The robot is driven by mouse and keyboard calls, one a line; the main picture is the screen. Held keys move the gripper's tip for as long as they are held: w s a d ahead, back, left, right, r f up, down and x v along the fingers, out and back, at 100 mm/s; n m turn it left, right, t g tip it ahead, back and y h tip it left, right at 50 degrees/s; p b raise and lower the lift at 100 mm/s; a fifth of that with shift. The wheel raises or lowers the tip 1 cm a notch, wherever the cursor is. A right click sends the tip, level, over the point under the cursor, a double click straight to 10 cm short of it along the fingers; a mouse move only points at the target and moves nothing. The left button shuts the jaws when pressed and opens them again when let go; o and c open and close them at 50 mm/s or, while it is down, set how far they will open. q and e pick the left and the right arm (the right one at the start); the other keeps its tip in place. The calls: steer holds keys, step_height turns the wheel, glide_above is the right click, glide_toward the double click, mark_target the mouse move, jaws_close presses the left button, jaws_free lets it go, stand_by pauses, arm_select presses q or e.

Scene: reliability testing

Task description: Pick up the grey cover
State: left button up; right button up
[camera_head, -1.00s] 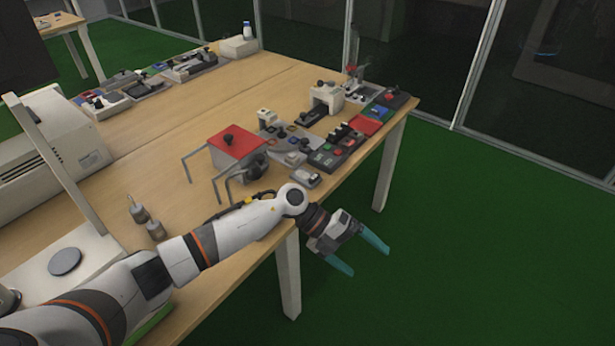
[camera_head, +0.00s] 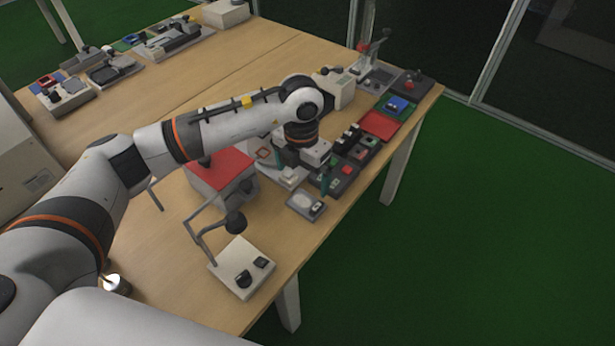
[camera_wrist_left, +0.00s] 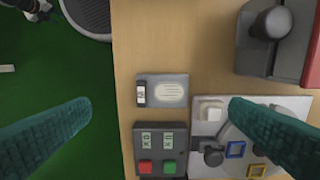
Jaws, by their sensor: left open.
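A small flat grey piece (camera_head: 306,204) with a pale oval and a small switch lies near the table's right edge. It also shows in the left wrist view (camera_wrist_left: 163,91), between my fingers and beyond them. I cannot tell for certain whether it is the grey cover. My left gripper (camera_head: 315,178) points down over the devices, its far finger partly hidden by the wrist. In the left wrist view the gripper (camera_wrist_left: 162,104) is wide open, with nothing between its teal fingers. My right gripper is not in view.
A black panel with red and green buttons (camera_wrist_left: 160,150) lies near the grey piece. Beside it is a light grey panel (camera_wrist_left: 204,168) with knobs. A red-topped box (camera_head: 222,172) stands left of my gripper. A white switch box (camera_head: 243,268) lies nearer. Green floor lies beyond the edge.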

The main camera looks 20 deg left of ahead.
arm_select(q)
steer(key=p, duration=0.1)
glide_above(304, 205)
steer(key=f, duration=0.5)
steer(key=shift+s+f, duration=0.35)
steer(key=shift+s, duration=0.05)
steer(key=f, duration=0.2)
steer(key=w+f+p, duration=0.1)
steer(key=f, duration=0.1)
steer(key=shift+f, duration=0.9)
steer(key=shift+c, duration=1.2)
steer(key=c, duration=0.7)
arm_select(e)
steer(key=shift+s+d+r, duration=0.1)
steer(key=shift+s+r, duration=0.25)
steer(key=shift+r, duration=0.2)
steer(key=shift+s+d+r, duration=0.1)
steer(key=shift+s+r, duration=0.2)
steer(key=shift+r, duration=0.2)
